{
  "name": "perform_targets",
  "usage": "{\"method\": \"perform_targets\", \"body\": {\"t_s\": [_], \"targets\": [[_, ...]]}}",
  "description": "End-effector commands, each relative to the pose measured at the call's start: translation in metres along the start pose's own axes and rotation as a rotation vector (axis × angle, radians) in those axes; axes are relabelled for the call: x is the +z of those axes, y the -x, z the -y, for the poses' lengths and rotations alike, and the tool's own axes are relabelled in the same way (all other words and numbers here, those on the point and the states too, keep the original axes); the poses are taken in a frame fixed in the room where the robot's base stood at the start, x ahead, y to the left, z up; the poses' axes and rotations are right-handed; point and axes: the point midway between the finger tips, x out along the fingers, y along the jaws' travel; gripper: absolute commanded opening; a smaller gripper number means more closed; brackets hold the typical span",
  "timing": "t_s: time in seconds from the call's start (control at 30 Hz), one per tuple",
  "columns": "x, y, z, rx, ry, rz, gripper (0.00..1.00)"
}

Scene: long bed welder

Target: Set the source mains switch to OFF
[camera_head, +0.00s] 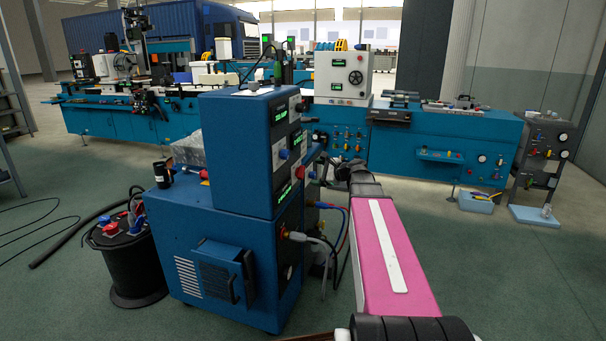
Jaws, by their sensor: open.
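The blue welding power source (235,150) stands left of centre, with its narrow control face turned to the right. That face carries green displays, a blue knob (283,154), a red knob (300,172) and a grey knob (299,107). I cannot tell which control is the mains switch, nor its setting. My pink arm reaches up from the lower right. My gripper (328,163) is small and dark at its far end, just right of the control face near the red knob. It is open; whether it touches anything is unclear.
Hoses and cables (325,240) hang from the source's right side. A black cable drum (127,260) with red and blue sockets stands to its left. The long teal welder bed (430,150) runs behind. Open green floor lies at the right.

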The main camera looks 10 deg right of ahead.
Motion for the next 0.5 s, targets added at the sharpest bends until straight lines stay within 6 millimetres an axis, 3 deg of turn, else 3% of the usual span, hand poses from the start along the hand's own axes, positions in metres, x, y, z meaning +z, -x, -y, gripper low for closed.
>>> {"method": "perform_targets", "body": {"t_s": [0.2, 0.5], "targets": [[-0.001, -0.041, 0.001, 0.002, 0.001, 0.002, 0.87], [0.0, -0.069, 0.0, 0.0, 0.001, 0.0, 0.87]]}}
